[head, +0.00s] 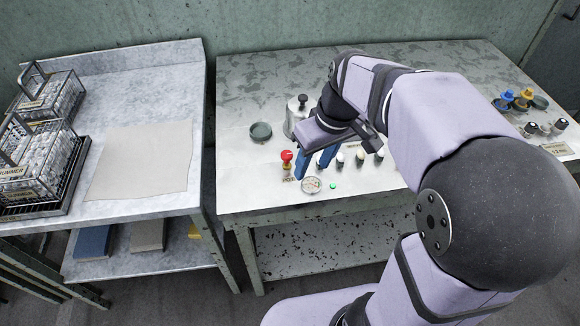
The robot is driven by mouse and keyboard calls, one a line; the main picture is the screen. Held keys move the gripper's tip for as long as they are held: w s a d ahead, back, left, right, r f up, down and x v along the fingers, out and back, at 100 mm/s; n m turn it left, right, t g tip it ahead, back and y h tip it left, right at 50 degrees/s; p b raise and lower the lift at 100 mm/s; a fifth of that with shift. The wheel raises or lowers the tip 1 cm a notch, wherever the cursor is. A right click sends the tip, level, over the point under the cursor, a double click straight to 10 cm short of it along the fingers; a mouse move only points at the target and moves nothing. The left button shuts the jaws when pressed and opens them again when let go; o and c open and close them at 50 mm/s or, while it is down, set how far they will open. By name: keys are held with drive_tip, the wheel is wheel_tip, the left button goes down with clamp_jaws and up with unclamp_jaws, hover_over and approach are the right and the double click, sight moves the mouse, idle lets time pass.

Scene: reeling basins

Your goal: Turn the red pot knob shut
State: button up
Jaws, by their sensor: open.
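The red pot knob (287,157) stands upright near the front left of the metal table, with a small label reading POT at its base. My gripper (314,168) is open, its two blue fingers pointing down just right of the red knob. The fingers look apart from the knob, though the depth between them is hard to tell. The knob's marking, and so how far it is turned, is too small to read.
A metal pot (296,112) stands behind my gripper, with a dark round dish (261,132) to its left. A small glass dish (311,185) and a green dot (333,186) are close in front. Several pale knobs stand right. Wire baskets (45,180) occupy the left table.

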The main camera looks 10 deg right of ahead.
sight(287, 154)
drive_tip(key=shift+w+a+r+n+t+y+b, duration=0.8)
drive_tip(key=shift+w+r+n+b, duration=0.4)
drive_tip(key=shift+w+n+b, duration=1.6)
drive_tip(key=shift+m, duration=0.5)
drive_tip(key=shift+w+b+x, duration=0.15)
drive_tip(key=shift+b+x, duration=0.25)
drive_tip(key=shift+x, duration=1.5)
drive_tip(key=shift+w+b+x, duration=0.2)
drive_tip(key=shift+b+x, duration=0.2)
drive_tip(key=shift+x, duration=1.55)
drive_tip(key=shift+r, duration=0.15)
drive_tip(key=c, duration=1)
drive_tip(key=shift+c, duration=0.2)
